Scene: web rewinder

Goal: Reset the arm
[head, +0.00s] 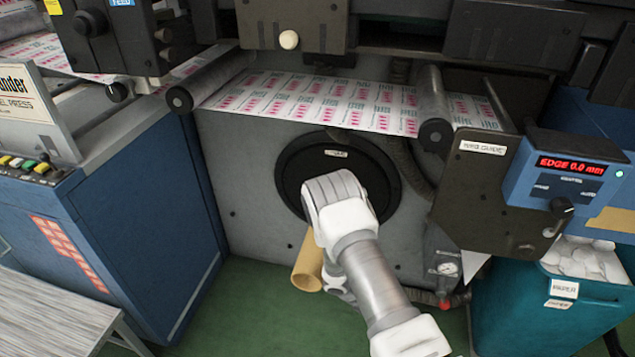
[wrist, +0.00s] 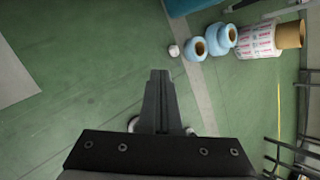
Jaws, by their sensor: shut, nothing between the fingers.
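My arm (head: 342,225) reaches up in front of the rewinder's round black disc (head: 290,180) in the head view and bends back down. It hides part of the disc. My gripper (wrist: 160,76) shows in the wrist view with its dark fingers together and nothing between them. It points over the green floor (wrist: 90,80). The head view does not show the fingers clearly.
A brown cardboard tube (head: 308,262) sticks out beside my arm. A blue cabinet (head: 150,215) stands left, a teal waste bin (head: 580,315) right. In the wrist view, blue rolls (wrist: 220,40) and a printed roll (wrist: 257,40) lie on the floor at upper right.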

